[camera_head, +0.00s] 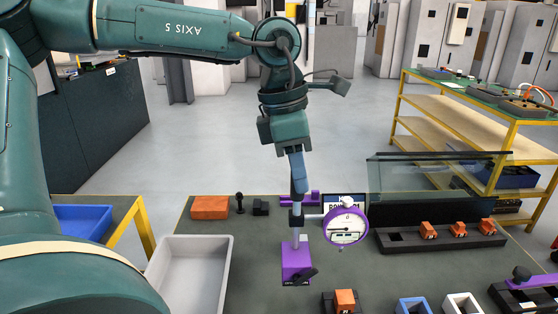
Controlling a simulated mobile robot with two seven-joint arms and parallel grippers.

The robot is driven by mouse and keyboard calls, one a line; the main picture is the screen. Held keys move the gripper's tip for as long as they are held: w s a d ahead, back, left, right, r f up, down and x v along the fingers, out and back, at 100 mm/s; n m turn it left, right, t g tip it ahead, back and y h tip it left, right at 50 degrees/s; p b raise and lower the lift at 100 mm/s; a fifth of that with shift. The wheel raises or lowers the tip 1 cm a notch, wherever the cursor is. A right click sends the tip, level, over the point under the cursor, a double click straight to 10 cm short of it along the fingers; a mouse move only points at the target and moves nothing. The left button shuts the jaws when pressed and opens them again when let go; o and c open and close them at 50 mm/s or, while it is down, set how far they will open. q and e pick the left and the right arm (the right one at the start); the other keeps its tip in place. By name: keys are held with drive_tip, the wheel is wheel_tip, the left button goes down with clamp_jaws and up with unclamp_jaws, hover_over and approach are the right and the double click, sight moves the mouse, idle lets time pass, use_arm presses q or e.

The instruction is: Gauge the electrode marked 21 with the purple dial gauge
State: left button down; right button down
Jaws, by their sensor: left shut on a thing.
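The purple dial gauge (346,230) has a white round face. It is on a post above a purple block base (296,262). My left gripper (297,188) points down and is shut on the top of the gauge's post. I cannot tell whether the base touches the table. One copper electrode (345,299) sits in a dark holder (328,305) at the front, cut off below. Three more electrodes (429,230) (459,229) (487,226) sit in a long dark rack (400,243) at the right. Their marks are too small to read. My right gripper is not in view.
A grey tray (226,262) stands at the left of the green table. An orange block (210,207) and small black parts lie at the back. A clear panel (430,173) rises behind the rack.

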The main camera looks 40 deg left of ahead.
use_arm(q)
drive_tip(key=s+d, duration=0.1)
drive_tip(key=d+r, duration=0.1)
drive_tip(key=s+d, duration=0.1)
drive_tip(key=shift+s+d+r, duration=0.25)
drive_tip(key=shift+s+d, duration=0.05)
drive_tip(key=shift+d, duration=0.05)
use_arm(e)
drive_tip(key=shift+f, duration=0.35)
